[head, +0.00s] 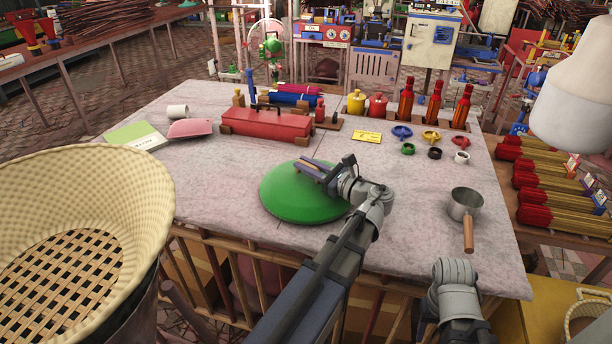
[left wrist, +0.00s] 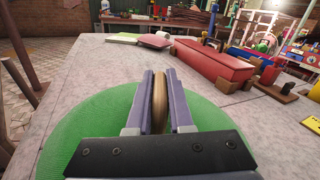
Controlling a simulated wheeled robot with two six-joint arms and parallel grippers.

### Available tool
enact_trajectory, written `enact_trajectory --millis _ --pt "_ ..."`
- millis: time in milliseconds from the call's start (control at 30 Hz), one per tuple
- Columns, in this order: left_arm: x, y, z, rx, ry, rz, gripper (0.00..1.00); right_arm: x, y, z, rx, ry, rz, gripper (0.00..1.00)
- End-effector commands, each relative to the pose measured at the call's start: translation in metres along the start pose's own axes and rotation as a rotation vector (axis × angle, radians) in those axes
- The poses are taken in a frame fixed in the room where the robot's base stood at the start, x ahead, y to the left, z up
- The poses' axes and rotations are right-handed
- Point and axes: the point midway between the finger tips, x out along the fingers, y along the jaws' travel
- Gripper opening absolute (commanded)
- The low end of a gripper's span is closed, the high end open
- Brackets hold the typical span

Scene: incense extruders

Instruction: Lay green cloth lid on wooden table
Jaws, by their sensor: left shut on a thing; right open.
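The green cloth lid (head: 300,203) is a round, domed disc over the front middle of the wooden table (head: 220,200), whose top looks pale and mottled. It also fills the lower left wrist view (left wrist: 85,140). My left gripper (head: 308,166) is over the lid, its purple fingers shut on the lid's brown handle (left wrist: 160,100). The lid looks roughly level and very close to the tabletop; I cannot tell if its whole underside touches. Of my right arm, only grey links show at the table's front right; its gripper fingers are not visible.
A red box (head: 265,123) stands behind the lid. A saucepan (head: 466,206) is at the right, and bottles (head: 434,102) and small rings (head: 408,149) are at the back right. A large woven basket (head: 150,195) stands at the left. The tabletop left of the lid is clear.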

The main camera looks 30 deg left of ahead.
Motion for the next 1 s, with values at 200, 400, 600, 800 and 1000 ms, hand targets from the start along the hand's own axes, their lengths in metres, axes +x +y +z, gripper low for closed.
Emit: enact_trajectory --millis 200,400,600,800,1000 --pt "0.0000 0.0026 -0.0129 0.000 0.000 0.000 0.00 0.0132 -0.0013 -0.0008 0.000 0.000 0.000 0.50" --pt "0.0000 0.0027 -0.0136 0.000 0.000 0.000 0.00 0.0138 -0.0013 -0.0008 0.000 0.000 0.000 0.50" --pt "0.0000 0.0031 -0.0153 0.000 0.000 0.000 0.30 0.0155 -0.0015 -0.0009 0.000 0.000 0.000 0.50" --pt "0.0000 0.0031 -0.0153 0.000 0.000 0.000 0.49 0.0155 -0.0015 -0.0009 0.000 0.000 0.000 0.50" --pt "0.0000 0.0030 -0.0148 0.000 0.000 0.000 0.49 0.0150 -0.0014 -0.0009 0.000 0.000 0.000 0.50"
